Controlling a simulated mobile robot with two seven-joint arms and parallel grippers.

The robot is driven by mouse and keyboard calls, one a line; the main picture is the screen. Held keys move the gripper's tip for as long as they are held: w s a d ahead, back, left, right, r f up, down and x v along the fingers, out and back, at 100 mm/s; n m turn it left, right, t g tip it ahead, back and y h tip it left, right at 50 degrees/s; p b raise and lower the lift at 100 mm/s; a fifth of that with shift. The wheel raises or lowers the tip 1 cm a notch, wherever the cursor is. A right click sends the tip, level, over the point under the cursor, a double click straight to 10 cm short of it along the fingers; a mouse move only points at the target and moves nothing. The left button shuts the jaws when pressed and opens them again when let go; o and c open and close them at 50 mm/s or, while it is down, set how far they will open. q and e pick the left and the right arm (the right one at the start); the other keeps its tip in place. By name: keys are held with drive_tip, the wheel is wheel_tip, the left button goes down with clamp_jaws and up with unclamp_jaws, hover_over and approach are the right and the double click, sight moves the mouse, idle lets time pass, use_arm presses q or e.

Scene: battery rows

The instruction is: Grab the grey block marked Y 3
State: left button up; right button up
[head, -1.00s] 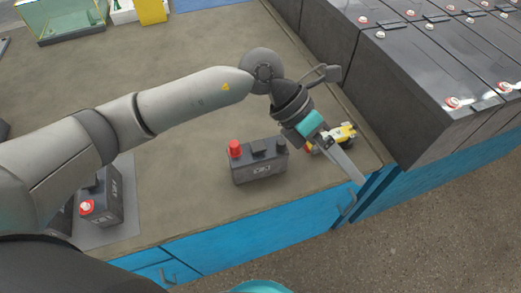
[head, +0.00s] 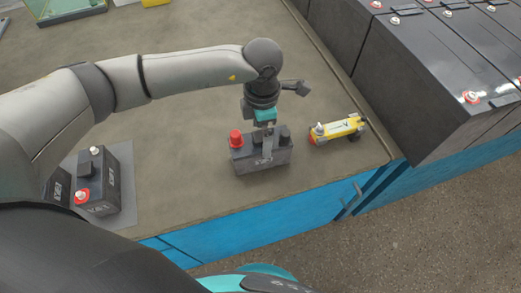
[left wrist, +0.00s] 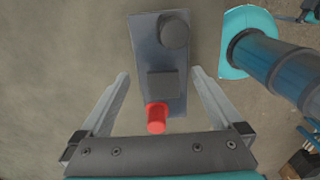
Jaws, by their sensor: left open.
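A dark grey battery-like block (head: 249,164) with a red cap stands upright on the brown tabletop near its front edge. I cannot read its marking clearly now. My left gripper (head: 267,148) points down over this block and is open. In the left wrist view the block (left wrist: 150,52) lies between the two spread fingers of the left gripper (left wrist: 160,76), with gaps on both sides and the red cap nearest the palm. Another grey block (head: 104,190) with a red and a white terminal stands on a mat at the left, its marking too small to read. My right gripper is out of view.
Large dark batteries (head: 420,75) stand in a row at the right. A glass tank (head: 70,10) is at the far left. The middle of the tabletop is free.

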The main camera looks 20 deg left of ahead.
use_arm(q)
drive_tip(key=shift+s+f+b, duration=0.15)
drive_tip(key=shift+f+b, duration=0.15)
drive_tip(key=shift+f, duration=1.3)
drive_tip(key=shift+s+f+b, duration=0.15)
drive_tip(key=shift+f+b, duration=0.1)
drive_tip(key=shift+f, duration=1.3)
drive_tip(key=shift+c, duration=0.2)
drive_tip(key=shift+r, duration=0.1)
clamp_jaws()
drive_tip(key=shift+w+r, duration=0.1)
drive_tip(key=shift+w, duration=0.05)
